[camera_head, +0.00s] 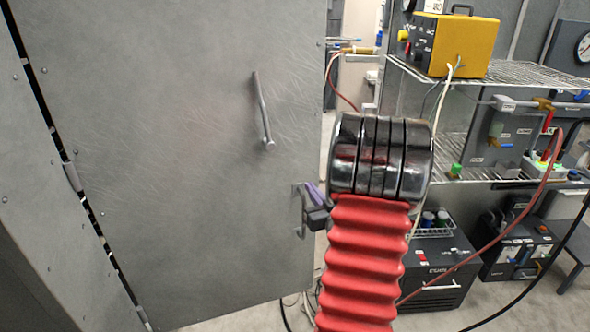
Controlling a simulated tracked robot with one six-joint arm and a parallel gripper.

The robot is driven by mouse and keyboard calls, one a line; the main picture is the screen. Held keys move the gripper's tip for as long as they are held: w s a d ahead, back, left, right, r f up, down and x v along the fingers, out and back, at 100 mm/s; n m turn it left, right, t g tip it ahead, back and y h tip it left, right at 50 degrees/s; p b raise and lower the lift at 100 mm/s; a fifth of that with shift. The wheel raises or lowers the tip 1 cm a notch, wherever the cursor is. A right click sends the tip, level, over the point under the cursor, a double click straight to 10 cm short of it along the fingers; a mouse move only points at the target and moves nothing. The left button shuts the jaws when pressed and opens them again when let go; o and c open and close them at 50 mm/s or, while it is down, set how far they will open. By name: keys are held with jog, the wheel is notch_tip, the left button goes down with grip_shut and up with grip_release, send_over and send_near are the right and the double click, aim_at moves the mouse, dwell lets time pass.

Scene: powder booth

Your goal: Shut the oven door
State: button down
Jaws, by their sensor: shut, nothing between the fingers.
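The oven door (190,150) is a large scratched grey metal panel filling the left half of the view. Its hinges run down a dark gap at its left. A bar handle (262,110) stands on its face near the upper right. The room shows past its free right edge and no oven frame is seen there, so it looks swung open. My gripper (312,214), dark and purple, is shut and empty at the door's lower right edge, beside a small metal latch piece (299,208). My arm hides much of the gripper; I cannot tell if it touches the door.
A wire shelf (530,76) at the right holds a yellow box (455,45). Below are a dark cabinet (440,275), a black unit (515,250) and a small bench (570,240). Red and black hoses hang across the right side. Some floor shows at the bottom.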

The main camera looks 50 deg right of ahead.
aim_at(292, 163)
jog(key=x, duration=1.4)
jog(key=shift+f, duration=0.1)
